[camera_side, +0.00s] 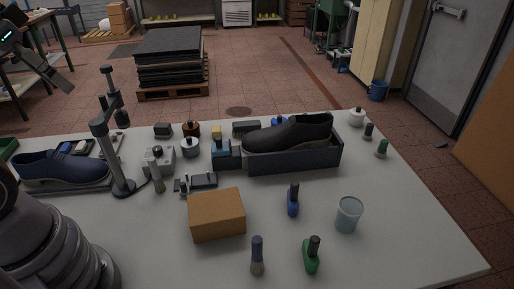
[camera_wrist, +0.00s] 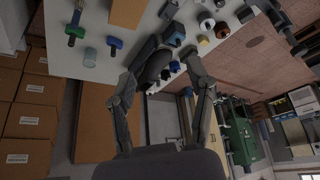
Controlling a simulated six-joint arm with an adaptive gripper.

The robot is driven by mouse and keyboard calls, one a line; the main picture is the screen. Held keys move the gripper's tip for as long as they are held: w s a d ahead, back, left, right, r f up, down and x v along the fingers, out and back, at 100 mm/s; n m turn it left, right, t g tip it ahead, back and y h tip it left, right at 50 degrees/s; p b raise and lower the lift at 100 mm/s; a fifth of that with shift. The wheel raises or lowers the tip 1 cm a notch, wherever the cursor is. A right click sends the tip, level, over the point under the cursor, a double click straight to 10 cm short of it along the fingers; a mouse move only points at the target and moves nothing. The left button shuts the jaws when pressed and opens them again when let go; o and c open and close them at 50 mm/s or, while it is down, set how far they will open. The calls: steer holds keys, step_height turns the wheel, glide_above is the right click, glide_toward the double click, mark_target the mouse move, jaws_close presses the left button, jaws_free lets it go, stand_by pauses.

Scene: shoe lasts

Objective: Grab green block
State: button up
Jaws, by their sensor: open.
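No plain green block stands out. A green bottle-like piece with a dark top (camera_side: 312,257) stands upright near the front of the white table. It also shows in the wrist view at the upper left (camera_wrist: 75,31). In the side view part of my gripper (camera_side: 50,72) shows at the upper left, high and well away from the green pieces.
A dark shoe (camera_side: 290,133) sits on a grey tray (camera_side: 295,161). A post stand (camera_side: 121,188) rises at left.

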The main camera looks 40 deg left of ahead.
steer(key=w+d+f+n+g+h, duration=0.2)
steer(key=w+d+f+g+h, duration=0.25)
steer(key=w+d, duration=0.45)
steer(key=w+d+f+n+g+h, duration=0.3)
steer(key=w+d+g, duration=0.3)
steer(key=w, duration=0.5)
steer(key=w+d+f+n+g+h, duration=0.1)
steer(key=w+d+f+n+h, duration=0.15)
steer(key=d+f, duration=0.35)
steer(key=w+d+f+n+g+h, duration=0.1)
steer(key=w+d+f+g, duration=0.15)
steer(key=f, duration=0.45)
steer(key=n+h, duration=0.4)
steer(key=h, duration=0.1)
glide_toward(312, 237)
steer(key=x, duration=0.2)
steer(key=shift+d, duration=0.4)
steer(key=shift+s+d+f, duration=0.15)
steer(key=shift+f, duration=0.15)
steer(key=shift+s+d+f, duration=0.1)
steer(key=shift+s+d, duration=0.05)
steer(key=shift+d, duration=0.1)
steer(key=x, duration=0.6)
steer(key=shift+s+d, duration=0.1)
steer(key=shift+d, duration=0.3)
jaws_close()
